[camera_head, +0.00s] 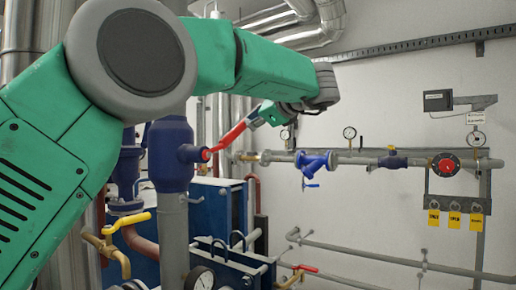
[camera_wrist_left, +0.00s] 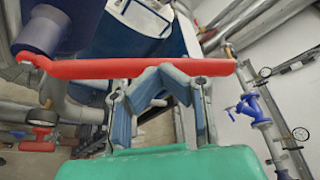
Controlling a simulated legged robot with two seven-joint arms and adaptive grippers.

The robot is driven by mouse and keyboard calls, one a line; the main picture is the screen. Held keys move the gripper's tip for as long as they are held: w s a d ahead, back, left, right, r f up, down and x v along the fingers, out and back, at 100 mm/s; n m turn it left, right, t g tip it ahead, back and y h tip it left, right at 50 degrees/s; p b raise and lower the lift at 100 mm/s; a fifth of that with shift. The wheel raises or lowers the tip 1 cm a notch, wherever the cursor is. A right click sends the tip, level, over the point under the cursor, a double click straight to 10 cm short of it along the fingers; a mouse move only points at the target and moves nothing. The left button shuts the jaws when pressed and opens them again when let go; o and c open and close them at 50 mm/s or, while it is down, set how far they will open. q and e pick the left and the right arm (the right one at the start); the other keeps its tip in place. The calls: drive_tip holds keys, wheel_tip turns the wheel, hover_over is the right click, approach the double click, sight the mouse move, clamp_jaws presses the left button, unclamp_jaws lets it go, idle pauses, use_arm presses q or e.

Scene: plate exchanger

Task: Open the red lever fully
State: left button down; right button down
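The red lever (camera_head: 232,135) slants up to the right from the blue valve body (camera_head: 171,155) in the head view. In the left wrist view the red lever (camera_wrist_left: 90,68) runs nearly level across the upper part, from its pivot at the left past my fingers. My left gripper (camera_wrist_left: 160,72) has its fingertips drawn together against the lever's lower edge in that view. The lever does not appear to pass between the fingers. In the head view my left gripper (camera_head: 264,116) is at the lever's outer end, its fingertips hard to make out. My right gripper is out of view.
A yellow-handled valve (camera_head: 126,222) and a round gauge (camera_head: 201,279) stand below the blue valve body. A blue plate unit (camera_head: 208,215) is behind. A wall pipe with a blue strainer (camera_head: 316,163) runs to the right, with open space before it.

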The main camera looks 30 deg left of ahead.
use_arm(q)
drive_tip(key=shift+s+a+r+n, duration=0.1)
drive_tip(key=shift+s+a+n, duration=0.1)
drive_tip(key=shift+a, duration=0.15)
drive_tip(key=shift+s+a+r+n, duration=0.1)
drive_tip(key=shift+a+n, duration=0.1)
drive_tip(key=shift+a, duration=0.1)
drive_tip(key=shift+s+d+r, duration=0.15)
drive_tip(key=shift+d+r, duration=0.05)
drive_tip(key=shift+r, duration=0.15)
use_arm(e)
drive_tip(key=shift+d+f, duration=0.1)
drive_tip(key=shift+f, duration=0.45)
use_arm(q)
drive_tip(key=shift+d+f, duration=0.1)
drive_tip(key=shift+d, duration=0.05)
